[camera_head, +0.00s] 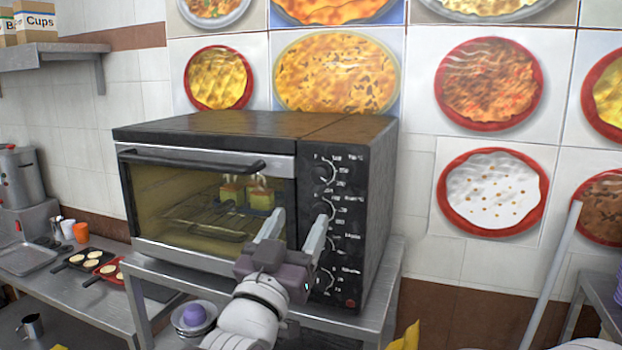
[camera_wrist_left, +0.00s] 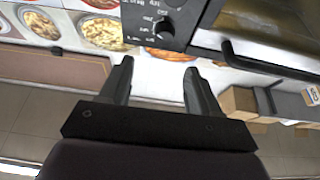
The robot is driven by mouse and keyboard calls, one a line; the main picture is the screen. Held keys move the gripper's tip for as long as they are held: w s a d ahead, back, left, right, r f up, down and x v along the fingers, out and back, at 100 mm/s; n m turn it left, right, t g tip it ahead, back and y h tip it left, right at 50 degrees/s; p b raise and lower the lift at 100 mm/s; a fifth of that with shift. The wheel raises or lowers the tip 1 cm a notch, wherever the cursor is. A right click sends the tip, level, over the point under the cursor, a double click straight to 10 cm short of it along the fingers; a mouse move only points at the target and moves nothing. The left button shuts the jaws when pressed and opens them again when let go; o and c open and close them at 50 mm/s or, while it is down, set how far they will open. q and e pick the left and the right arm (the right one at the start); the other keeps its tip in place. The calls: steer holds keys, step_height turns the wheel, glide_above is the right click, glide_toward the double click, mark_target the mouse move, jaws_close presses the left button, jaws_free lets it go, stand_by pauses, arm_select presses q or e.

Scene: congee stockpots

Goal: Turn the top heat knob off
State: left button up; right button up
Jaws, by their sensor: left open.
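The top heat knob (camera_head: 323,172) is a dark round knob at the top of the oven's right-hand control panel (camera_head: 343,215). In the left wrist view, which looks upside down, the knob (camera_wrist_left: 163,27) is just past the fingertips, roughly in line with the gap between them. My left gripper (camera_head: 293,219) is open and empty, in front of the oven and lower than the top knob in the head view. Its two fingers (camera_wrist_left: 158,66) are spread apart and do not appear to touch the knob. A second knob (camera_head: 322,209) sits below, partly behind a fingertip. My right gripper is out of view.
The black and steel oven (camera_head: 215,140) has its glass door shut, with food on a rack inside. It stands on a metal table (camera_head: 377,300). Small pans (camera_head: 84,259) lie on a counter at left. A grey pole (camera_head: 555,270) leans at right.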

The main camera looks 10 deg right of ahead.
mark_target(318, 179)
arm_select(q)
steer(key=p+x, duration=0.1)
steer(key=x, duration=0.2)
steer(key=p+x, duration=0.1)
steer(key=x, duration=0.2)
steer(key=p+x, duration=0.2)
steer(key=x, duration=0.1)
steer(key=shift+w+a+f, duration=0.2)
steer(key=shift+w, duration=0.35)
steer(key=shift+w+d+r+p, duration=0.3)
steer(key=shift+d+r+p, duration=0.05)
steer(key=shift+d, duration=0.2)
steer(key=shift+w+f, duration=0.15)
steer(key=shift+w, duration=0.1)
steer(key=c, duration=1)
